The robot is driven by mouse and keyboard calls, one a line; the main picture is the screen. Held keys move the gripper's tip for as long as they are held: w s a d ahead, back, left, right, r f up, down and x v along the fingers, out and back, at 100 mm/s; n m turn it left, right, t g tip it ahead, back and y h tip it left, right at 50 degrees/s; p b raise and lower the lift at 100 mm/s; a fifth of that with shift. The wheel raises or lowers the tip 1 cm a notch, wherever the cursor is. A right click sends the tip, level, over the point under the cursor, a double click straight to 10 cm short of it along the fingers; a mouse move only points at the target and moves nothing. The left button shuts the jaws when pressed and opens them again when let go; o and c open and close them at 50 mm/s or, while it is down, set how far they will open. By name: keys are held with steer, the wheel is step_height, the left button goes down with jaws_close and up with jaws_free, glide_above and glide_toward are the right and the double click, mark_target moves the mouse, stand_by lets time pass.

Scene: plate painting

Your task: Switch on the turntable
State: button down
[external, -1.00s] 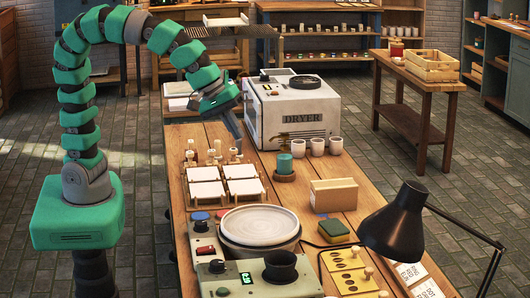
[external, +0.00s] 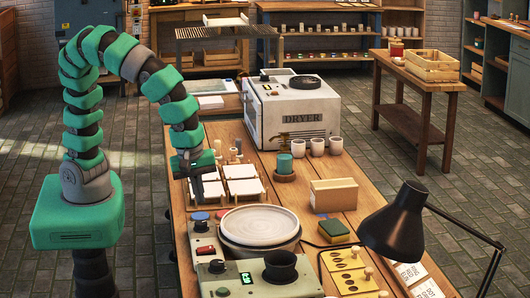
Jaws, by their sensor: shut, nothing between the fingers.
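The turntable (external: 262,223) is a round pale plate on a grey base, near the front of the wooden table. To its left is a slim grey control box (external: 205,231) with a red display and knobs; I cannot tell whether it belongs to the turntable. No switch position can be made out. My gripper (external: 197,198) is shut and empty, pointing down above the table's left side. It is beyond the control box and in front of part of the white square tiles (external: 243,188).
A grey box with a green display (external: 247,278) stands in front of the turntable. A black desk lamp (external: 397,225) is at the right. A green sponge (external: 333,228), a card box (external: 333,196) and the dryer (external: 292,115) occupy the table.

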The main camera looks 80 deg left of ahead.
mark_target(210, 247)
steer(key=f, duration=0.4)
steer(key=w+f, duration=0.1)
steer(key=f, duration=0.7)
steer(key=shift+w+f+b, duration=0.2)
steer(key=shift+w+b, duration=0.1)
steer(key=shift+b, duration=0.1)
steer(key=shift+w+f, duration=0.15)
steer(key=shift+f, duration=0.55)
steer(key=shift+w+f, duration=0.1)
steer(key=shift+f, duration=0.05)
steer(key=shift+s+r, duration=0.25)
steer(key=shift+s, duration=0.55)
steer(key=shift+r, duration=0.1)
